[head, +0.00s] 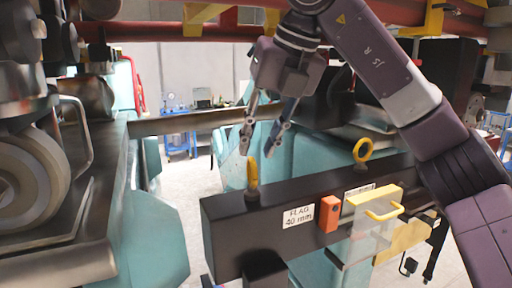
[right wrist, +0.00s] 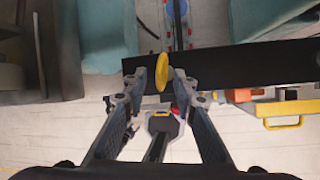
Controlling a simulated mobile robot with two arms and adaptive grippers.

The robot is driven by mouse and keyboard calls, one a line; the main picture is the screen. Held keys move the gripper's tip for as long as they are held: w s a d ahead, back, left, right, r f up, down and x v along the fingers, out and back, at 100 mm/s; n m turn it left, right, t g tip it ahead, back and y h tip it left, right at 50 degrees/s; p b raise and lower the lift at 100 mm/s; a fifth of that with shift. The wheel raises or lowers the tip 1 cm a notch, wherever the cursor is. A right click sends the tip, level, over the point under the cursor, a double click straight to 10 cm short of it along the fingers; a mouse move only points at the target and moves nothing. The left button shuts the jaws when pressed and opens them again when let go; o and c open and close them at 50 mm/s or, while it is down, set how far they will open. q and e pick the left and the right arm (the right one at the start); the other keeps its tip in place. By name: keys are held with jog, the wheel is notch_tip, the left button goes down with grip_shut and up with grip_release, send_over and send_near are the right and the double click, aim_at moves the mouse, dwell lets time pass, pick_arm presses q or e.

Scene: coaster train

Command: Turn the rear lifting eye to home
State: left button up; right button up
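A yellow lifting eye (head: 252,175) stands on a dark collar at the left end of a black beam (head: 222,232), its ring seen almost edge-on in the head view. A second yellow lifting eye (head: 362,150) stands farther right on the beam, its ring hole visible. Which one is the rear eye I cannot tell. My right gripper (head: 258,149) is open and points down just above the left eye. In the right wrist view, the yellow eye (right wrist: 162,72) shows edge-on between the spread fingertips (right wrist: 161,88), with gaps on both sides. My left gripper is not in view.
The beam carries a "FLAG 40 mm" label (head: 298,216), an orange block (head: 329,214) and a clear box with a yellow handle (head: 384,212). A wheel assembly (head: 30,185) fills the left side. Red and yellow framework (head: 190,30) crosses overhead.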

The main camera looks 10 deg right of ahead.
jog(key=shift+x, duration=0.95)
jog(key=shift+c, duration=0.3)
grip_shut()
